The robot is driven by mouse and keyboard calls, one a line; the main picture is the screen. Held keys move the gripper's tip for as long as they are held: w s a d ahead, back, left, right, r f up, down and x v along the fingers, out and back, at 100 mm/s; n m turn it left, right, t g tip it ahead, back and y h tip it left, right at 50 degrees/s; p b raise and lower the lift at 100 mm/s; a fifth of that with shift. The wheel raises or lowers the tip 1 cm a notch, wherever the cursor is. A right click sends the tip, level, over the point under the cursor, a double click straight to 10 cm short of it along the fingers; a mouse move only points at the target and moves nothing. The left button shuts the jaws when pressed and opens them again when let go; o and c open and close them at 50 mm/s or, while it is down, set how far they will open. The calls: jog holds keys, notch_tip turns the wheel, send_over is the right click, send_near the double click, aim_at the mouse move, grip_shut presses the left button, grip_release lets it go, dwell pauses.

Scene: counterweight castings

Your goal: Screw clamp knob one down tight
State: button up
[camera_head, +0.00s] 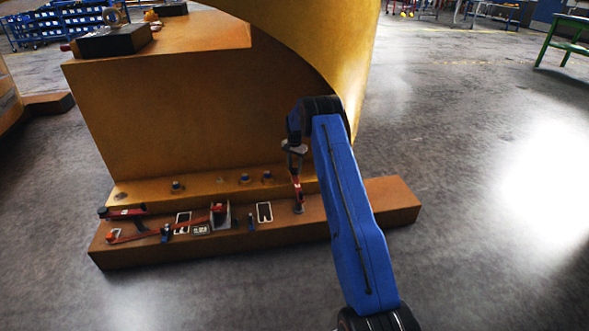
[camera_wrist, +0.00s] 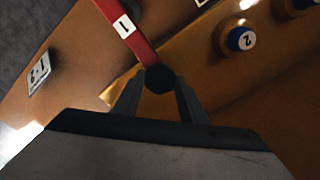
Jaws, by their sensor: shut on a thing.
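In the wrist view a dark, many-sided knob (camera_wrist: 160,78) sits at the end of a red bar (camera_wrist: 124,28) with a white label marked 1. My gripper (camera_wrist: 160,90) has its two fingers on either side of this knob and is shut on it. In the head view my gripper (camera_head: 296,165) points down over the right part of the orange base ledge (camera_head: 375,208). A red upright piece (camera_head: 298,190) stands directly below it on the ledge. The knob's thread and seat are hidden, so I cannot tell how tight it is.
A blue-topped round part marked 2 (camera_wrist: 240,38) is to the right in the wrist view. Red levers (camera_head: 127,213), small blue-topped parts (camera_head: 177,186) and label plates lie along the ledge's left half. The large orange casting (camera_head: 190,110) rises behind.

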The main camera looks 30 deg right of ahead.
aim_at(294, 170)
jog(key=shift+r, duration=0.2)
jog(key=o, duration=1.1)
notch_tip(294, 170, up, 17)
jog(key=shift+r, duration=0.15)
